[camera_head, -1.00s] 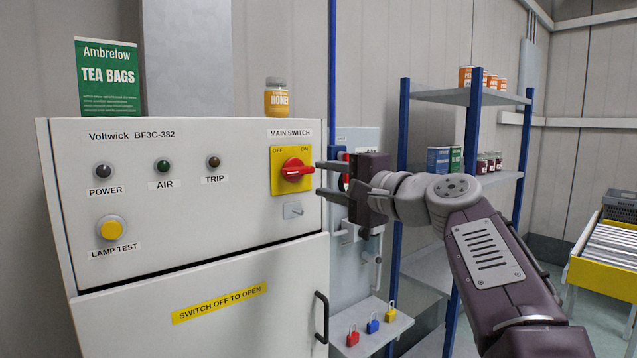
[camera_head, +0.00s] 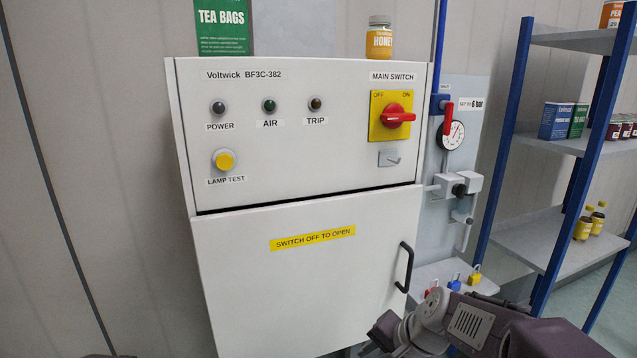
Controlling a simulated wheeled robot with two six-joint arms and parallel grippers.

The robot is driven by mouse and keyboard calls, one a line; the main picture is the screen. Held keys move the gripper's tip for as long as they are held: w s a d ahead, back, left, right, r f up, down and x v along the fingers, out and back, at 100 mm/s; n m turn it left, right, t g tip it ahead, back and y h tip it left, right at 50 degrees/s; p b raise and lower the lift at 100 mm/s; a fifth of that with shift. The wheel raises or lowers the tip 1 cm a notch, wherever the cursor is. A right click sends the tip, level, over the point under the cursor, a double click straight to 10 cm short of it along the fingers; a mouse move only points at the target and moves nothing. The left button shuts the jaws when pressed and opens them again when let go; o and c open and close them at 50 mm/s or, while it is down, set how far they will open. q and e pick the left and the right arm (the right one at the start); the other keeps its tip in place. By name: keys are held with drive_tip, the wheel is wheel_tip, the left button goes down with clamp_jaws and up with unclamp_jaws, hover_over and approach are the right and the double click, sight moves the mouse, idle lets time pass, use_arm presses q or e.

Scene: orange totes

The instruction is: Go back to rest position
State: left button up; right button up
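My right arm comes in at the bottom right of the head view, low in front of the white cabinet (camera_head: 290,290). Its wrist shows near the bottom edge, and its fingers are out of frame or hidden. The arm is apart from the red main switch handle (camera_head: 398,116), which lies about level on its yellow plate (camera_head: 377,130) and points toward ON. My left gripper is not in view; only a small dark bit shows at the bottom left edge.
The cabinet door has a black handle (camera_head: 404,267). To its right are a gauge (camera_head: 451,135), a red valve lever (camera_head: 449,116) and small padlocks (camera_head: 455,282) on a ledge. A blue-posted shelf (camera_head: 560,240) stands further right. A honey jar (camera_head: 379,38) and tea box (camera_head: 222,27) stand on top.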

drive_tip(key=s+d+f+n+g+h, duration=0.2)
drive_tip(key=s+d+f+n, duration=0.15)
drive_tip(key=s+f, duration=0.3)
drive_tip(key=s+d+f+n+g+h, duration=0.1)
drive_tip(key=s+d+f+n+g, duration=0.15)
drive_tip(key=s+f+n, duration=0.4)
wheel_tip(320, 180, up, 15)
drive_tip(key=m+t+p, duration=0.1)
drive_tip(key=m+p, duration=0.1)
drive_tip(key=p, duration=1.1)
